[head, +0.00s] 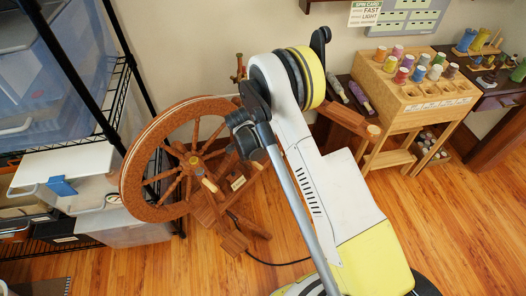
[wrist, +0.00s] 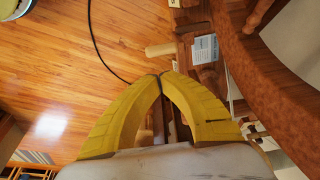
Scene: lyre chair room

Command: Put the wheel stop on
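The spinning wheel (head: 137,170) stands on the floor left of my arm in the head view, its spoked wheel upright and its wooden frame (head: 234,243) below. In the wrist view, part of the brown wheel rim (wrist: 255,72) curves down the right side. My gripper (wrist: 162,75) shows two yellow fingers whose tips meet or nearly meet; I see nothing clearly held between the tips. Brown wooden parts show through the gap behind the fingers. In the head view my arm hides the gripper and part of the wheel. I cannot pick out a wheel stop for certain.
A pale wooden peg (wrist: 160,50) and a labelled wooden block (wrist: 205,50) lie beyond the fingertips. A black cable (wrist: 94,40) crosses the floor. A wire rack with bins (head: 105,190) stands left, a thread-spool stand (head: 415,90) right.

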